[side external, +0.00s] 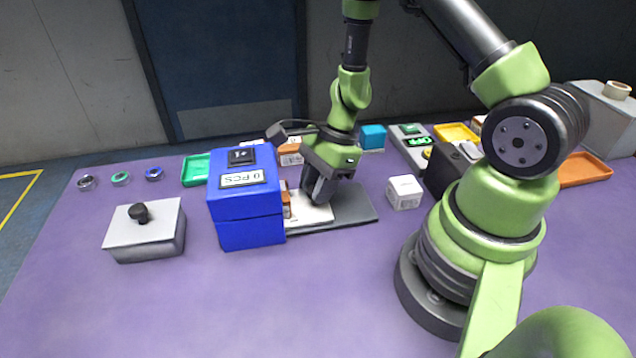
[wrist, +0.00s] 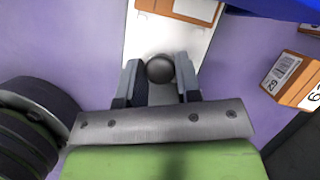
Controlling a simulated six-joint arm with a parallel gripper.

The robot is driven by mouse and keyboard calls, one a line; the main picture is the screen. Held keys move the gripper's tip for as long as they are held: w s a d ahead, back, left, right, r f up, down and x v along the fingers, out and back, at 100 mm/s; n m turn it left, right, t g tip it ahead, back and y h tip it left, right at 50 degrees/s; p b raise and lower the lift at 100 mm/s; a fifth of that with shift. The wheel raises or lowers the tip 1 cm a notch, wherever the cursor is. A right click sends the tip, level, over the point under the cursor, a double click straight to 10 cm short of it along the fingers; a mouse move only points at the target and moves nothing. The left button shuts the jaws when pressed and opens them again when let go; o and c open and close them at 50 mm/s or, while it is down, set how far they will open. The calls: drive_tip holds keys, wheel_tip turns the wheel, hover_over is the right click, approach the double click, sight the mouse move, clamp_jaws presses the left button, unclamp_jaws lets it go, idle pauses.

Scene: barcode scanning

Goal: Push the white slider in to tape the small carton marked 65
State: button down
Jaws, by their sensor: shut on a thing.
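The white slider (side external: 312,213) lies on a dark grey track (side external: 358,206) in front of the blue taping machine (side external: 246,210); it also shows in the wrist view (wrist: 140,45). My gripper (side external: 322,190) is shut on the slider's round black knob (wrist: 160,68), with one finger on each side. A small orange and white carton (side external: 287,207) stands at the slider's machine end, partly hidden by the blue machine. Its top edge shows in the wrist view (wrist: 185,9), but I cannot read its number. The machine's label reads "0 PCS".
An orange and white carton marked 62 (wrist: 290,78) lies beside the track. A white carton (side external: 404,192) stands right of the track. A grey box with a black knob (side external: 146,240) is at the left. Green (side external: 195,170) and orange (side external: 583,169) trays lie farther off. The front table is clear.

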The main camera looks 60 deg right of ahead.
sight(299, 204)
drive_tip(key=shift+w+a, duration=1.2)
drive_tip(key=c, duration=0.8)
unclamp_jaws()
drive_tip(key=v, duration=1)
drive_tip(key=shift+d, duration=0.1)
